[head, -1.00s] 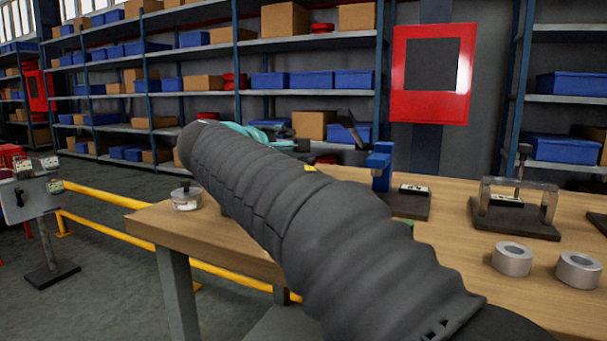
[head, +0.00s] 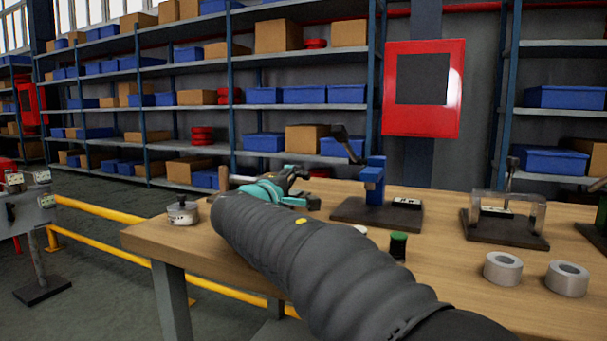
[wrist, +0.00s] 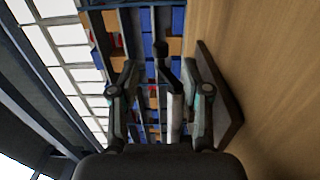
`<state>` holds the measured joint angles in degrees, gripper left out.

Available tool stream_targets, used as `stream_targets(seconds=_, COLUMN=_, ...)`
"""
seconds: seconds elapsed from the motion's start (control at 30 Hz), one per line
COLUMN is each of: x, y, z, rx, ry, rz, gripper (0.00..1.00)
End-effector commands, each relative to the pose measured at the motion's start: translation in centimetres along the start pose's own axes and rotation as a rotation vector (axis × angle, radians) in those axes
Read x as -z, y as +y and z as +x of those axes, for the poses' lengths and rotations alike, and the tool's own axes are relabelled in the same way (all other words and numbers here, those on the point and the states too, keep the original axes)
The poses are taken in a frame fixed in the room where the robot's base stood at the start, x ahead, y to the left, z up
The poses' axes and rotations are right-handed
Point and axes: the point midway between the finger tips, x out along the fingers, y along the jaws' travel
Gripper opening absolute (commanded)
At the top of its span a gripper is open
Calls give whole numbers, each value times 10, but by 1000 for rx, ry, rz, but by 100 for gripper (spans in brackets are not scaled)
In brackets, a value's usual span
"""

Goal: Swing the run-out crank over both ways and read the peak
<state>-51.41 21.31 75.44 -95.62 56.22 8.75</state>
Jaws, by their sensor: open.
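A blue stand (head: 374,182) with a dark crank (head: 347,143) at its top stands on a dark base plate on the bench. A small readout (head: 407,203) with a pale face sits on the plate; its figures are too small to read. My gripper (head: 298,178) is open, left of the stand and apart from it in the head view. In the wrist view my gripper (wrist: 160,72) has one finger on each side of a dark bar with a knob (wrist: 160,48), which looks like the crank. I cannot tell whether they touch. The dark base plate (wrist: 226,100) lies to the right there.
A fixture with a clear cover (head: 510,212) and two metal rings (head: 502,268) are at the right of the wooden bench (head: 450,290). A green-capped item (head: 398,244) stands near my arm. A lidded pot (head: 183,211) is at the left corner. Shelves (head: 190,105) stand behind.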

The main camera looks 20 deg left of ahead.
Motion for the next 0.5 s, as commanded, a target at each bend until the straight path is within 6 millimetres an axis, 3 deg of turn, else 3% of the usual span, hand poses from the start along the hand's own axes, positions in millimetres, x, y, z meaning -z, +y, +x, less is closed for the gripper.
stream_targets(seconds=0.2, x=-2, y=1, z=40, rx=1, ry=-3, rz=-1, gripper=47)
stream_targets(seconds=0.5, x=-1, y=0, z=66, rx=1, ry=-2, rz=0, gripper=47)
